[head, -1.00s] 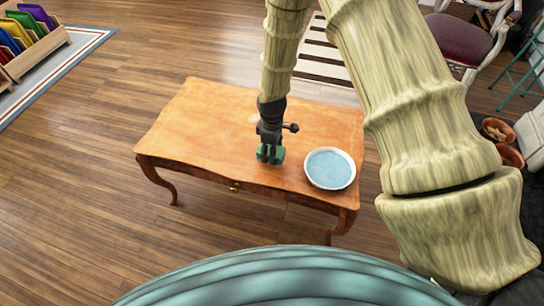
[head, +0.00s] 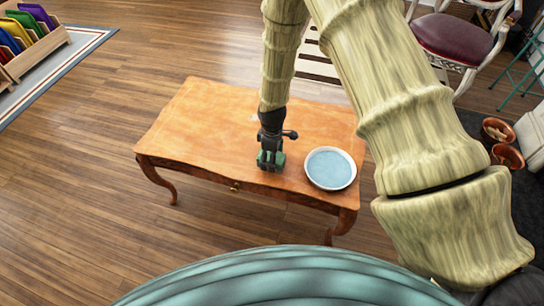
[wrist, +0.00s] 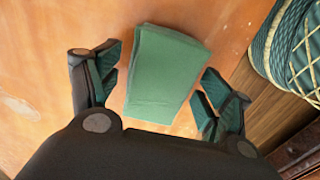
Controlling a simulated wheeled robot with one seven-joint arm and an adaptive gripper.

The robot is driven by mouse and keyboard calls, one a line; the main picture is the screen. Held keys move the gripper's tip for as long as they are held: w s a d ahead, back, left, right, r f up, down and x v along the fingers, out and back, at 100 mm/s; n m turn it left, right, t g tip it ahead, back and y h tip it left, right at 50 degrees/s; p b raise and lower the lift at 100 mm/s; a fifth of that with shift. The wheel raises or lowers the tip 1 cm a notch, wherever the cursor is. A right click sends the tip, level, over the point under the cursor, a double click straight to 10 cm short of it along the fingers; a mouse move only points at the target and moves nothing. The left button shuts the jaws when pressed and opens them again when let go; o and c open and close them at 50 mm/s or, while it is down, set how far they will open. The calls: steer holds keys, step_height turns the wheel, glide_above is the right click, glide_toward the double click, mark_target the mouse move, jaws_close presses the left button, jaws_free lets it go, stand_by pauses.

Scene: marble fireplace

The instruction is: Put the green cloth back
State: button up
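The green cloth (wrist: 166,72) is a flat, folded-looking rectangle on the orange-brown wooden table (head: 205,125). It shows clearly in the wrist view. My gripper (wrist: 160,80) is open, with one dark finger with teal pads on each side of the cloth. Gaps of bare table show between the cloth and both fingers. In the head view my gripper (head: 270,163) points down near the front edge of the table, left of the dish. There the cloth cannot be told apart from the green finger pads.
A round pale blue dish (head: 330,168) with a white rim stands right of my gripper. The table's left half is clear. A red-seated chair (head: 455,40) and reddish-brown pots (head: 508,156) are at the right. A rack of colourful items (head: 28,35) stands far left.

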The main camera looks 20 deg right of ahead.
step_height(320, 180, up, 12)
steer(key=shift+r+p, duration=0.15)
steer(key=shift+p, duration=0.25)
stand_by(0.4)
